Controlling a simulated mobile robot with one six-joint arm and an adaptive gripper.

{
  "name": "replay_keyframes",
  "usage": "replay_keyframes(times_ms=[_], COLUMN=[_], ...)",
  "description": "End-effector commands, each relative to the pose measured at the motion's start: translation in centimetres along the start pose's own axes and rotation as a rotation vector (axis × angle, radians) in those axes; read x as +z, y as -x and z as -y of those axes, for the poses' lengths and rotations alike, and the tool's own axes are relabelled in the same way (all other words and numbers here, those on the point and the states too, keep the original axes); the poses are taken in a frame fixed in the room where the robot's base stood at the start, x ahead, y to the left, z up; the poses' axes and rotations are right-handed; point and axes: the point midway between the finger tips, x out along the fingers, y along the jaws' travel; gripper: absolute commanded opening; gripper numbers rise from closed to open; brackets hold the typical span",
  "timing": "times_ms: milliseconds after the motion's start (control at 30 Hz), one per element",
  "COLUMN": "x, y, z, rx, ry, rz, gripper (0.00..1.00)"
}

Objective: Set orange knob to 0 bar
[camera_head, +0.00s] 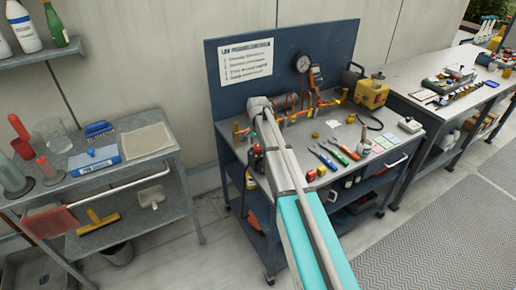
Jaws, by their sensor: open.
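A blue-grey workbench with a back panel carries an assembly of copper-orange pipes and small fittings (325,104). A round dark gauge with a white dial (302,63) is mounted above it; its reading is too small to make out. Orange parts show along the pipes, but I cannot tell which is the orange knob. My arm reaches in from the front, and my gripper (262,104) is at the left end of the pipes, near the back panel. It is open. Its fingers are small and partly hidden, and I cannot see whether they touch any fitting.
Screwdrivers (323,158) and small parts lie on the benchtop (375,133). A yellow machine (372,93) stands at the right. A grey cart (187,160) stands left; floor between is clear.

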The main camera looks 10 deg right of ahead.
Motion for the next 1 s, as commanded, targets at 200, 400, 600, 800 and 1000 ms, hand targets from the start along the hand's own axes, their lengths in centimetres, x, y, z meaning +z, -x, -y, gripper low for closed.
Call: replay_keyframes(times_ms=[200,400,600,800,1000], x=[0.00,0.00,0.01,0.01,0.01], y=[-0.03,-0.03,-0.03,-0.04,-0.04], z=[0.00,0.00,0.00,0.00,-0.01], rx=[0.000,0.000,0.000,0.000,0.000], ry=[0.000,0.000,0.000,0.001,0.042], rz=[0.000,0.000,0.000,0.000,0.000], gripper=[0.91,0.72,0.35,0.08,0.08])
